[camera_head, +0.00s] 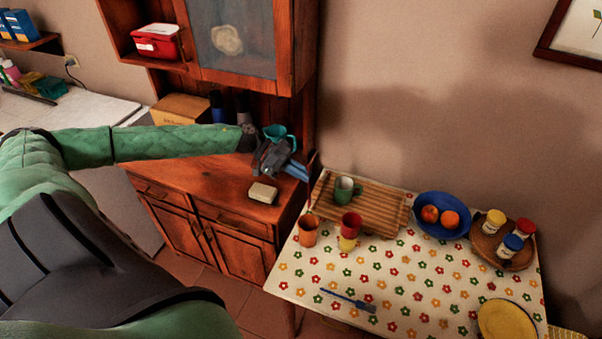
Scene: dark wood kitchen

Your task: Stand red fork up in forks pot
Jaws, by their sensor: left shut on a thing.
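My left gripper (297,170) reaches from the left past the wooden cabinet top, at the near side of the table's back left corner. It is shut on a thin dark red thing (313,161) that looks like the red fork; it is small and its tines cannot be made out. An orange cup (308,232) and a red cup (352,224) above a yellow cup (347,244) stand on the table. I cannot tell which vessel is the forks pot. My right gripper is not in view.
The table (420,275) holds a wooden tray (385,208) with a green mug (345,189), a blue fruit bowl (458,202), several jars, a yellow plate (507,320) and a blue fork (348,299).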

